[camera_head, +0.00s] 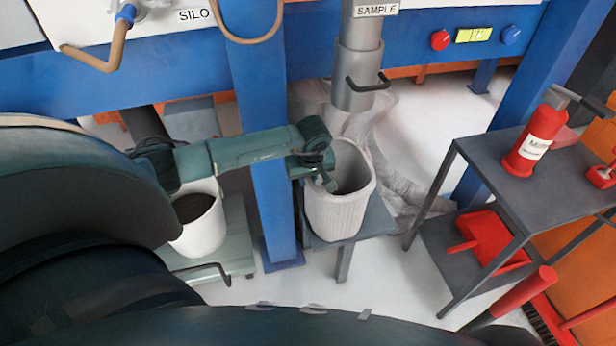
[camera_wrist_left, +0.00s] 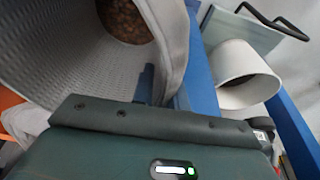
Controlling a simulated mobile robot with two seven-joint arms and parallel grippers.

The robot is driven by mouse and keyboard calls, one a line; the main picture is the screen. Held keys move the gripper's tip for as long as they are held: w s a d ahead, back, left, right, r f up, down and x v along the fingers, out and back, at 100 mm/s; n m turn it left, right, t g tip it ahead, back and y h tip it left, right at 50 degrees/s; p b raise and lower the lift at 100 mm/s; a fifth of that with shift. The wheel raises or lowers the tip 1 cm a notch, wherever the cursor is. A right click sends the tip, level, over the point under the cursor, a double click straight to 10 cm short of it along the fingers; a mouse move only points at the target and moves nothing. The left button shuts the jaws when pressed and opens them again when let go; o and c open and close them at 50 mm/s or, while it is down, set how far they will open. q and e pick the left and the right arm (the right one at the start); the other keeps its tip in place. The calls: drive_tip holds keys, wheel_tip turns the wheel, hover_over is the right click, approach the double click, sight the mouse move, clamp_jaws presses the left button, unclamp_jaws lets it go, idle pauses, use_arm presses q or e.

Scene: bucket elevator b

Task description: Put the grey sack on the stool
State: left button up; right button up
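The grey sack (camera_head: 338,213) is a pale, ribbed, open-topped sack with brown grains inside. It looks upright over the grey stool (camera_head: 375,222), near the front left of the seat; I cannot see whether its base fully touches. My left gripper (camera_head: 328,182) is at the sack's left rim with a finger inside the mouth. In the left wrist view the sack (camera_wrist_left: 75,70) fills the upper left, and one finger (camera_wrist_left: 145,83) shows inside it, close to the wall. The other finger is hidden, so the grip is unclear. My right gripper is not in view.
A grey SAMPLE spout (camera_head: 359,70) hangs above and behind the sack. A blue post (camera_head: 270,190) stands left of the stool. A white bucket (camera_head: 203,232) sits on a green-grey platform at left. A dark table (camera_head: 510,200) with red tools stands right.

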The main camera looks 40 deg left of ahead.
use_arm(q)
drive_tip(key=shift+o, duration=0.9)
